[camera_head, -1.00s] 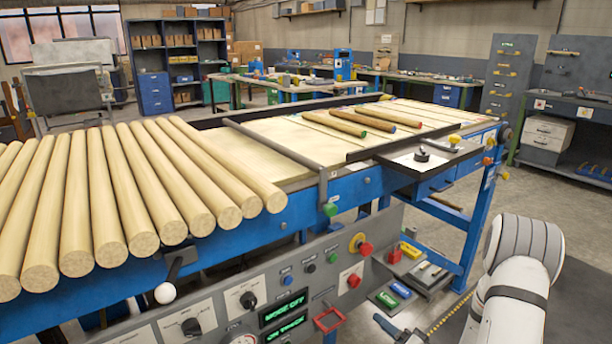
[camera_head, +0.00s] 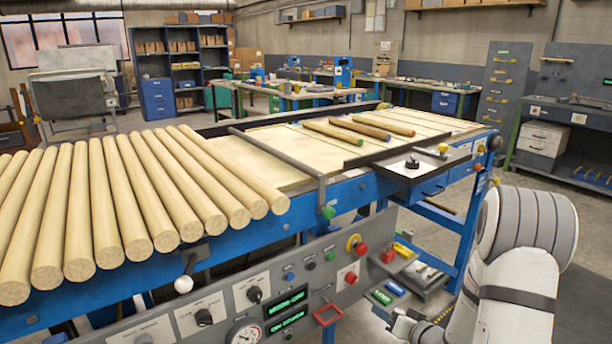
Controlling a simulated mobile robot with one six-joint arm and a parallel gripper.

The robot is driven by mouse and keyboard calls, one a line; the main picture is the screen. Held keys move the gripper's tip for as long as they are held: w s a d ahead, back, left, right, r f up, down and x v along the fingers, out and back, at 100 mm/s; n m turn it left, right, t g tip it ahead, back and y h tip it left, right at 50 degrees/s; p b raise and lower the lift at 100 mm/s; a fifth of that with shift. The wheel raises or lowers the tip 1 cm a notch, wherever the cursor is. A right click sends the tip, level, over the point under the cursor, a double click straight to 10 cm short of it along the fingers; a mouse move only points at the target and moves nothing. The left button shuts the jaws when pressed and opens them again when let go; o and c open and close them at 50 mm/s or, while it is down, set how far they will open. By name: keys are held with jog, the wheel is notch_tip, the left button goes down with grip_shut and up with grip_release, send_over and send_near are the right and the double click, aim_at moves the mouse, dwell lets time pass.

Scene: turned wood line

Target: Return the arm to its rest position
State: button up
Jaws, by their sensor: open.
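My arm (camera_head: 515,275), white with grey bands, stands at the lower right of the head view. It is bent, with its rounded joint in front of the floor beside the blue line.
Several wooden rods (camera_head: 130,190) lie side by side on the left of the blue line (camera_head: 350,195). Three rods with coloured ends (camera_head: 358,129) lie on its far bed. A control panel (camera_head: 250,295) faces me. Open floor (camera_head: 535,190) lies to the right.

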jog(key=s+d+r+g+h+p, duration=0.1)
jog(key=s+r+g+h+p, duration=0.2)
jog(key=r, duration=0.6)
jog(key=s+d+r+g+h+p, duration=0.15)
jog(key=r+h+p, duration=0.3)
jog(key=r, duration=0.55)
jog(key=s+a+r+g+p, duration=0.1)
jog(key=s+a+r+p, duration=0.1)
jog(key=s, duration=0.5)
jog(key=s+a+r+n+g+y+p, duration=0.1)
jog(key=s+a+r+g+p, duration=0.1)
jog(key=s+r, duration=0.4)
jog(key=s+a+r+n+g+p, duration=0.1)
jog(key=s+a+r+g+p, duration=0.1)
jog(key=s+a+r, duration=0.2)
jog(key=s, duration=0.3)
jog(key=shift+s+a+r, duration=0.35)
jog(key=shift+s+r, duration=0.05)
jog(key=shift+y, duration=0.25)
